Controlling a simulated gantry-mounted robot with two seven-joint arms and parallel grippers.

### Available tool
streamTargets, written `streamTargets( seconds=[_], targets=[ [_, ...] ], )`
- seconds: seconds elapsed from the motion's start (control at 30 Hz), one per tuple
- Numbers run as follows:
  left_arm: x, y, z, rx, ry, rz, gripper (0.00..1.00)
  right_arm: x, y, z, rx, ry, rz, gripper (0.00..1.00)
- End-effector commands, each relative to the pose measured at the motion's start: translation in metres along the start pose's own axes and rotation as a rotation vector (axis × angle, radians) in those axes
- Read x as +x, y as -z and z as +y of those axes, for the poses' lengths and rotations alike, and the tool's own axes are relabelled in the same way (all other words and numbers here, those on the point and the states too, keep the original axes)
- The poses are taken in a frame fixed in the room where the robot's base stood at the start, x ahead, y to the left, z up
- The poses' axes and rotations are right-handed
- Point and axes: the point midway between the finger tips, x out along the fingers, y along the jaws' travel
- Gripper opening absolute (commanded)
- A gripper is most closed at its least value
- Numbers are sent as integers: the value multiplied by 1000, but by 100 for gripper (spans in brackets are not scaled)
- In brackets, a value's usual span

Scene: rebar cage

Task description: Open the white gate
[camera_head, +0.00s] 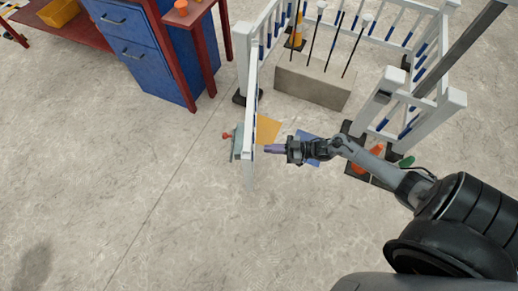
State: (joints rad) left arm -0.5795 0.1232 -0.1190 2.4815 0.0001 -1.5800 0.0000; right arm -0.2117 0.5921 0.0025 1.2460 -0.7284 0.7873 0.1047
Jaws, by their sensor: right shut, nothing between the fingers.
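The white gate (251,120) is a narrow white barred panel seen nearly edge-on at the left of the white fence. It hangs from a white post (242,52) and stands swung out toward me, leaving a gap to the fence on the right. A grey latch plate with a red knob (227,135) sits on its left side near the free end. My right gripper (270,148) is shut and empty, its fingertips pointing left at or very close to the gate's right face. I cannot tell whether they touch. My left gripper is not in view.
A concrete block (312,82) with upright rods stands inside the fence. The right fence section (425,115) has a dark base and orange items beside my right arm. A blue drawer cabinet (145,50) stands upper left. Floor at left is clear.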

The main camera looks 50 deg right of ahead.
Motion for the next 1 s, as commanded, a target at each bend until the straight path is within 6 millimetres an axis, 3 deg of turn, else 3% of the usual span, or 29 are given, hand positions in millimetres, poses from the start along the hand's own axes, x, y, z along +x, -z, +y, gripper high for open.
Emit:
streamTargets(
  seconds=[0.1, 0.3, 0.87, 1.0],
  targets=[
    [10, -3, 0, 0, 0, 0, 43, 20, -3, 0, -1, 0, 3, 0],
    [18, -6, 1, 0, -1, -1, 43, 40, -2, 0, 0, -1, 1, 0],
    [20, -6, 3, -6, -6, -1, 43, 50, 0, 0, -1, -2, 0, 0],
    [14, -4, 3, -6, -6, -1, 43, 67, 2, -1, -1, -32, 5, 0]
  ],
)
